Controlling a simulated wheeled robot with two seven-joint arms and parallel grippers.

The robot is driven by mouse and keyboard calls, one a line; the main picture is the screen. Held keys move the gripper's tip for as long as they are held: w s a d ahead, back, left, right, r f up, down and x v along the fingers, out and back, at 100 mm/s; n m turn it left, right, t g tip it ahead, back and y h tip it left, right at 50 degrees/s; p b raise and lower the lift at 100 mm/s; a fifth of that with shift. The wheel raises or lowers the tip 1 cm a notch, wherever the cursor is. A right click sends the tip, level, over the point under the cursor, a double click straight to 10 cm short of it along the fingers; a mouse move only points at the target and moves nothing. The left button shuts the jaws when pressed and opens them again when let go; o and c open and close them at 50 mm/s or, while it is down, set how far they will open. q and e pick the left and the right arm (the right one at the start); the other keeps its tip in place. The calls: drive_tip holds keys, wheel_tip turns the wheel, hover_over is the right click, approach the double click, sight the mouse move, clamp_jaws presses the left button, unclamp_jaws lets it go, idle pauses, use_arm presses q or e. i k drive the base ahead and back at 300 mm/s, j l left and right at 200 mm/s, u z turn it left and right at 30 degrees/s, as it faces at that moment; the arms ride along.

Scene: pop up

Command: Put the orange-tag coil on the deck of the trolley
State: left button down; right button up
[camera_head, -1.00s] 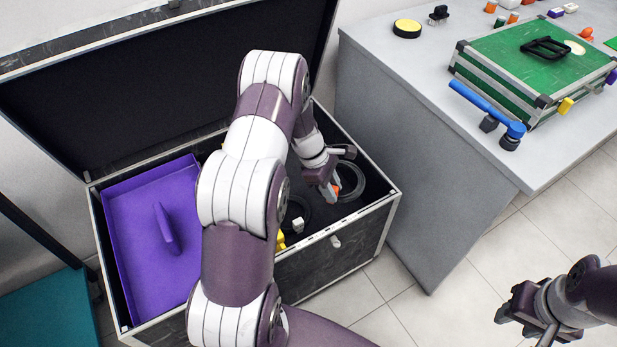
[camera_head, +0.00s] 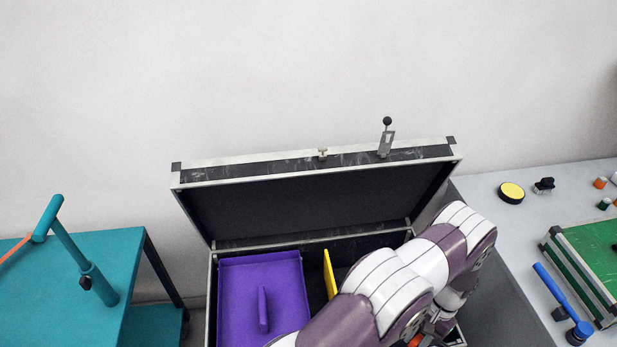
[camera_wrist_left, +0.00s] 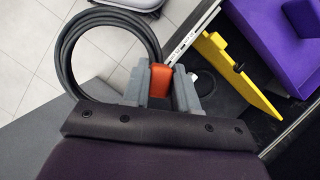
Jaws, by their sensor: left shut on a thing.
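My left gripper (camera_wrist_left: 162,85) is shut on the orange tag (camera_wrist_left: 160,76) of a black cable coil (camera_wrist_left: 66,62). In the left wrist view the coil hangs off to the left of the fingers, above the case's edge and the floor. In the head view my left arm hides most of the gripper and coil; only a bit of the orange tag (camera_head: 416,340) shows at the bottom. The teal trolley deck (camera_head: 125,250) is at the left, well apart from the gripper. My right gripper is out of view.
The open black case (camera_head: 212,300) holds a purple tray (camera_head: 282,285) and a yellow divider (camera_head: 329,275); its lid (camera_head: 310,200) stands up behind. A teal trolley handle (camera_head: 70,245) rises from the deck.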

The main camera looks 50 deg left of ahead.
sight(26, 305)
drive_tip(key=k+j, duration=0.1)
drive_tip(key=k, duration=0.35)
drive_tip(key=k+j+u, duration=0.1)
drive_tip(key=k, duration=0.35)
drive_tip(key=k+j+u, duration=0.1)
drive_tip(key=k, duration=0.35)
drive_tip(key=k+j, duration=0.25)
drive_tip(key=k, duration=0.2)
drive_tip(key=k+j+u, duration=0.1)
drive_tip(key=k, duration=0.35)
drive_tip(key=j, duration=0.1)
